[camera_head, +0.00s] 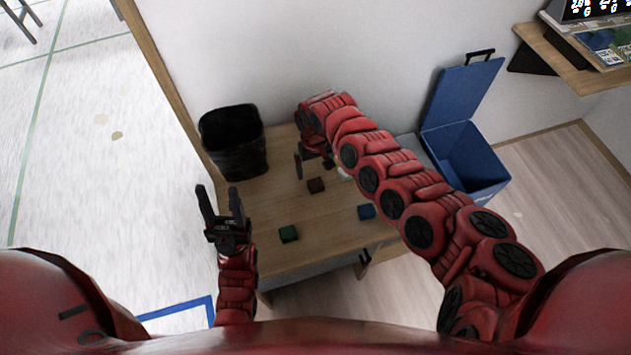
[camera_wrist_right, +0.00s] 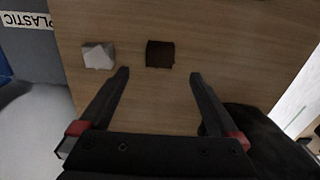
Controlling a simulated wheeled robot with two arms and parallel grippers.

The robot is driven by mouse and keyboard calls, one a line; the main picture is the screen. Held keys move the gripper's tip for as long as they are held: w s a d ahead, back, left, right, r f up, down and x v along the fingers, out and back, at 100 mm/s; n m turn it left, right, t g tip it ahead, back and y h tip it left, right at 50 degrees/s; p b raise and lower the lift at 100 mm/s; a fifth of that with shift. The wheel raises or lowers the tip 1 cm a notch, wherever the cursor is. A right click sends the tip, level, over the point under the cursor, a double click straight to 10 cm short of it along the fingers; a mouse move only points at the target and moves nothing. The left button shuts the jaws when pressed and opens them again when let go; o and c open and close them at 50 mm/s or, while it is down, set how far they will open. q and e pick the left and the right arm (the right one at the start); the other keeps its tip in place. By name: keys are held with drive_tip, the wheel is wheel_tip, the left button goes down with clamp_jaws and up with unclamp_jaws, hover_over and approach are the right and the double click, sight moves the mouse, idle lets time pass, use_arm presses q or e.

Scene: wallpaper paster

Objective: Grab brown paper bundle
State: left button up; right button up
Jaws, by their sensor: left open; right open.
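The brown paper bundle (camera_head: 316,185) is a small dark brown block on the wooden table. In the right wrist view the brown bundle (camera_wrist_right: 160,54) lies on the wood just beyond my fingertips, roughly between their lines. My right gripper (camera_head: 312,160) is over the table beside the bundle; in its wrist view the gripper (camera_wrist_right: 159,75) is open with nothing between the fingers. My left gripper (camera_head: 221,205) is open and empty, at the table's left edge, away from the bundle.
A white bundle (camera_wrist_right: 98,56) lies left of the brown one in the wrist view. A green block (camera_head: 289,233) and a blue block (camera_head: 366,212) are on the table (camera_head: 262,205). A black bin (camera_head: 233,140) stands at the back left, a blue lidded bin (camera_head: 465,155) at the right.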

sight(315, 182)
drive_tip(key=shift+f, duration=0.6)
drive_tip(key=shift+f+p, duration=0.35)
drive_tip(key=shift+f, duration=0.2)
wheel_tip(315, 182, down, 4)
drive_tip(key=shift+d+f, duration=0.1)
drive_tip(key=c, duration=1.4)
